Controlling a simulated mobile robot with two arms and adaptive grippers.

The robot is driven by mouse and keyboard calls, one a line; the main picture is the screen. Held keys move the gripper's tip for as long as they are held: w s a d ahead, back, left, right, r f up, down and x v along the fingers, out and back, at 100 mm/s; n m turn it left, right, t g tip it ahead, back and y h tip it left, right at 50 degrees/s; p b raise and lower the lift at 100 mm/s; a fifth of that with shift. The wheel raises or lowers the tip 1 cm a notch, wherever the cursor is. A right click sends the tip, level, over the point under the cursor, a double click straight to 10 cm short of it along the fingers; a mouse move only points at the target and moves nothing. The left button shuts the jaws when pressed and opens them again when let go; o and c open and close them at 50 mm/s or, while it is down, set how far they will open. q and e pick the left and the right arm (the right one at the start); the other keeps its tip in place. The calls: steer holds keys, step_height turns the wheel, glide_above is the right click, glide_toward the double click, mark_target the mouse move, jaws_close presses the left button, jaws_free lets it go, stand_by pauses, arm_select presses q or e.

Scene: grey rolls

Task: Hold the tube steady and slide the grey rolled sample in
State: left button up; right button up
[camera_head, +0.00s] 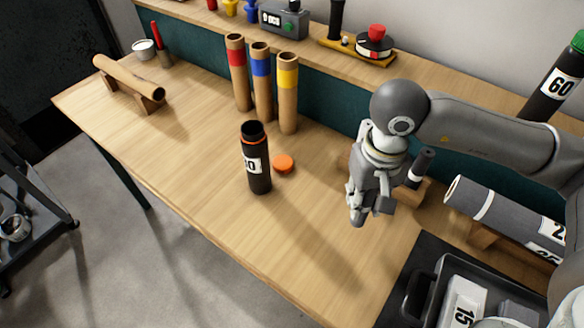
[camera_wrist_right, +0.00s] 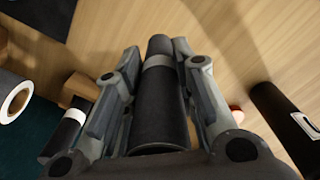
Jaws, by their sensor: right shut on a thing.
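The open black tube (camera_head: 257,178) with an orange rim and a white label stands upright mid-table. It also shows at the right of the right wrist view (camera_wrist_right: 285,122). Its orange cap (camera_head: 284,163) lies beside it. My right gripper (camera_head: 369,213) is to the right of the tube, apart from it. In the right wrist view its fingers (camera_wrist_right: 157,52) are shut on a dark grey roll (camera_wrist_right: 161,100) with a pale band. I cannot make out the held roll clearly in the head view. My left gripper is out of view.
Another dark roll (camera_head: 420,168) with a white band is by wooden supports behind my right gripper. Larger grey rolls (camera_head: 500,212) lie on a rack at right, near a dark tray (camera_head: 437,290). Cardboard tubes (camera_head: 288,95) stand behind the black tube. The table's front left is clear.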

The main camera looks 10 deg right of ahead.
stand_by(0.7)
steer(key=w+a+r+n, duration=0.3)
steer(key=w+a+r, duration=1.3)
steer(key=a+r, duration=0.3)
steer(key=shift+r, duration=0.8)
